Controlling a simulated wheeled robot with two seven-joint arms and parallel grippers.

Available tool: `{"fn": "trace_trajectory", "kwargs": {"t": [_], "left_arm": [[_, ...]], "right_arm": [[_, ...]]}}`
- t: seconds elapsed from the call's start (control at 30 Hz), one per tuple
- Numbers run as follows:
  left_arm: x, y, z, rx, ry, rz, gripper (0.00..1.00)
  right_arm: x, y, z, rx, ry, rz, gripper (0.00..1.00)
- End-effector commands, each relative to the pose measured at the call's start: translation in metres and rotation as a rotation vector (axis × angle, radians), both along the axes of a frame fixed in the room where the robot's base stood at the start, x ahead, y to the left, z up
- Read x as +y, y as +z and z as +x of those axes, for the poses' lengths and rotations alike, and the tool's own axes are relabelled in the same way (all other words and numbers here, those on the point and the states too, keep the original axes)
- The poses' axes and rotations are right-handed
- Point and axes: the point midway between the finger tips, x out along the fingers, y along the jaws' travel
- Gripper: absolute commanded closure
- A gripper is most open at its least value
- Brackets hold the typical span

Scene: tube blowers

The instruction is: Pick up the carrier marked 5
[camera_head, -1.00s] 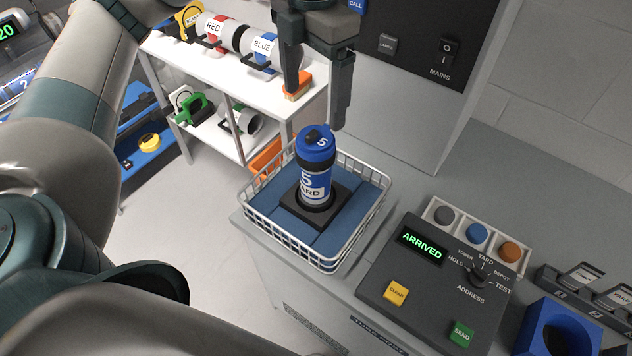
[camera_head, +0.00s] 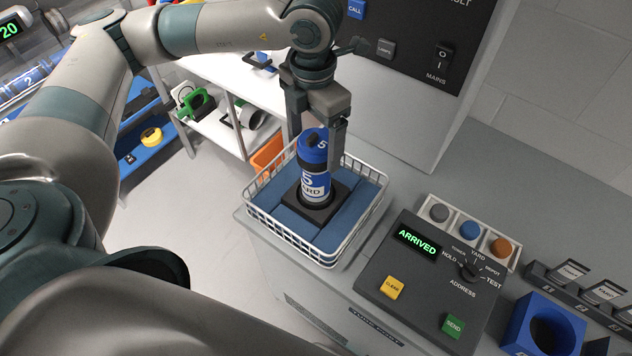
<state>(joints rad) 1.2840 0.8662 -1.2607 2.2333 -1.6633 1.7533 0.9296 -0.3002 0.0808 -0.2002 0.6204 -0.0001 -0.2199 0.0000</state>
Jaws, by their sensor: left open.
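The carrier marked 5 (camera_head: 315,181) is a blue and white cylinder with a black band and a blue lid. It stands upright in a black square holder (camera_head: 335,204) inside a white wire basket (camera_head: 331,259) lined with blue padding. My left gripper (camera_head: 316,150) points down over the carrier, with its open fingers on either side of the lid. I cannot tell whether the fingers touch it. My right gripper is not seen.
A grey control panel (camera_head: 373,281) reading ARRIVED stands on the counter right of the basket. A tray with grey, blue and orange discs (camera_head: 438,212) is behind it. A white shelf (camera_head: 213,133) stands at the left. A dark switch panel (camera_head: 415,45) is behind.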

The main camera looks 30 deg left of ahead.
Motion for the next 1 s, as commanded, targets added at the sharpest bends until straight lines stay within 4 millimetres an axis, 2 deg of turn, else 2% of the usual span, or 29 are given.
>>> {"fn": "trace_trajectory", "kwargs": {"t": [0.27, 0.53, 0.7, 1.0], "left_arm": [[0.002, -0.009, 0.004, 0.003, 0.001, 0.0, 0.18], [0.004, -0.04, 0.01, 0.004, 0.001, 0.001, 0.18], [0.003, -0.051, 0.01, 0.001, 0.0, 0.0, 0.18], [0.003, -0.052, 0.01, 0.0, 0.0, 0.0, 0.18]], "right_arm": [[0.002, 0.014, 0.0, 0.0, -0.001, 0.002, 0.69], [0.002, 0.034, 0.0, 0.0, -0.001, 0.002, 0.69], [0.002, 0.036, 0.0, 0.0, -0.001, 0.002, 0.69], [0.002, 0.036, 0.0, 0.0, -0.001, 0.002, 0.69]]}}
